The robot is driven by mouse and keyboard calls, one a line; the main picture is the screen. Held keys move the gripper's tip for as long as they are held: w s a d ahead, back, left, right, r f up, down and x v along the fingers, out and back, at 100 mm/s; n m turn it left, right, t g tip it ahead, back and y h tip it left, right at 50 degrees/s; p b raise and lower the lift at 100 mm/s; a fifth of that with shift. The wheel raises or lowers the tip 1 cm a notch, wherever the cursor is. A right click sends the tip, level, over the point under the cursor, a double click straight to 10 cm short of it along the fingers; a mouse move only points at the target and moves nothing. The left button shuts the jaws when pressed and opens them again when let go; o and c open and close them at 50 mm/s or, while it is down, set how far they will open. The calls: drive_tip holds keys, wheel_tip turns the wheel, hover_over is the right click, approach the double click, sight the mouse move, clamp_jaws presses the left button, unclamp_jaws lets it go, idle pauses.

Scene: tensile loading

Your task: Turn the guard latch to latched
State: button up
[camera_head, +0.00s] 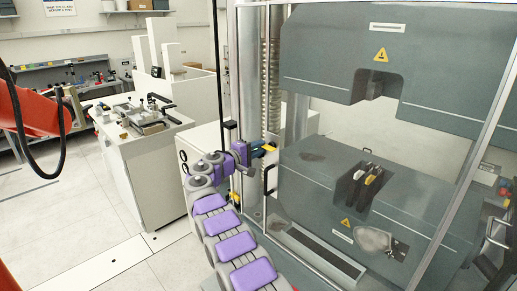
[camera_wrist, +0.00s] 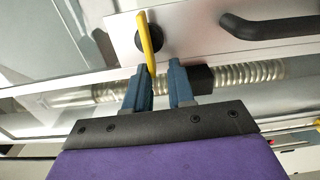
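The guard latch is a yellow lever (camera_wrist: 149,42) on a round black hub (camera_wrist: 158,38), mounted on a pale metal panel in the wrist view. The lever runs up and down in that picture, tilted slightly. My gripper (camera_wrist: 161,69) has two blue fingers, apart with a gap between them. The lever's lower end lies near the left fingertip, at the left side of the gap; I cannot tell whether they touch. In the head view the yellow lever (camera_head: 269,148) shows just beyond my gripper (camera_head: 260,151), beside the guard's frame. The hub is hidden there.
A black guard handle (camera_wrist: 268,25) is right of the latch in the wrist view; the handle (camera_head: 268,179) also shows in the head view. The grey testing machine (camera_head: 330,50) stands behind the clear guard. A white cabinet (camera_head: 140,150) with tools stands left, with open floor before it.

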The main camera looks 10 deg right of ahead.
drive_tip(key=shift+o, duration=0.6)
drive_tip(key=shift+s+r, duration=0.1)
drive_tip(key=shift+r, duration=0.05)
drive_tip(key=shift+s, duration=0.1)
drive_tip(key=v, duration=1.7)
drive_tip(key=shift+a, duration=0.25)
